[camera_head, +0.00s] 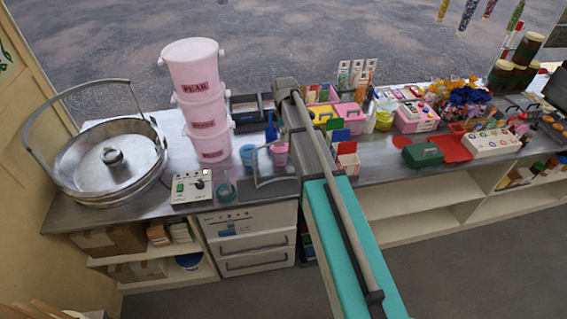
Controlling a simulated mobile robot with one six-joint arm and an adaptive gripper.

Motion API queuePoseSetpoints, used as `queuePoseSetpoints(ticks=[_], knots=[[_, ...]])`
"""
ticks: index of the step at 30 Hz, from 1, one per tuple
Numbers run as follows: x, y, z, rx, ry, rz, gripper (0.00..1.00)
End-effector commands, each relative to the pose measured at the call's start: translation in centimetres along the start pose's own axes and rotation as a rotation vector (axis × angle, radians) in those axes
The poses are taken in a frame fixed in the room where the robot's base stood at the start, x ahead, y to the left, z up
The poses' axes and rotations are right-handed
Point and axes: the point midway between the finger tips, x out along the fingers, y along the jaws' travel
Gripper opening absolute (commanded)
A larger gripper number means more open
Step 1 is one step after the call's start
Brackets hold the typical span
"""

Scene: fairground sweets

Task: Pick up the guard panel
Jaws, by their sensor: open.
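I cannot pick out the guard panel with certainty. A flat dark grey plate (268,191) with a thin bent metal handle lies on the steel counter, just left of the long teal and grey shape that crosses the middle of the view. This shape seems to be my arm, and it hides part of the counter behind it. A round steel pan (85,180) with a tall hoop handle and a central hub stands at the left end. My gripper's fingers cannot be made out in this view.
Three stacked pink tubs (194,75) stand behind a white control box (192,187). Blue and pink cups (279,155) stand close by. Sweets, boxes and a green case (423,155) crowd the right of the steel counter (130,215). Open shelves (428,198) are below; the floor in front looks clear.

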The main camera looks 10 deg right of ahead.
Motion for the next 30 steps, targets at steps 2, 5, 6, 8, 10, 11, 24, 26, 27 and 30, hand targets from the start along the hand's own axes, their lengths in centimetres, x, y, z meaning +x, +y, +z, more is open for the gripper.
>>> queuePoseSetpoints(ticks=[2,5,6,8,10,11,24,26,27,30], knots=[[-1.5,1.9,-0.6,-0.074,0.000,0.000,0.47],[-2.1,3.0,-1.0,-0.143,0.000,0.000,0.47],[-2.3,3.3,-1.1,-0.163,0.000,0.000,0.47],[-2.4,3.6,-1.1,-0.183,0.000,0.000,0.47],[-2.4,3.7,-1.2,-0.194,0.000,0.000,0.47],[-2.4,3.7,-1.2,-0.197,0.000,0.000,0.47],[-1.9,3.6,-1.1,-0.196,0.000,0.000,0.47],[-1.7,3.6,-1.1,-0.195,0.000,0.000,0.47],[-1.4,3.6,-1.1,-0.195,0.000,0.000,0.47],[-0.7,3.6,-1.1,-0.195,0.000,0.000,0.47]])
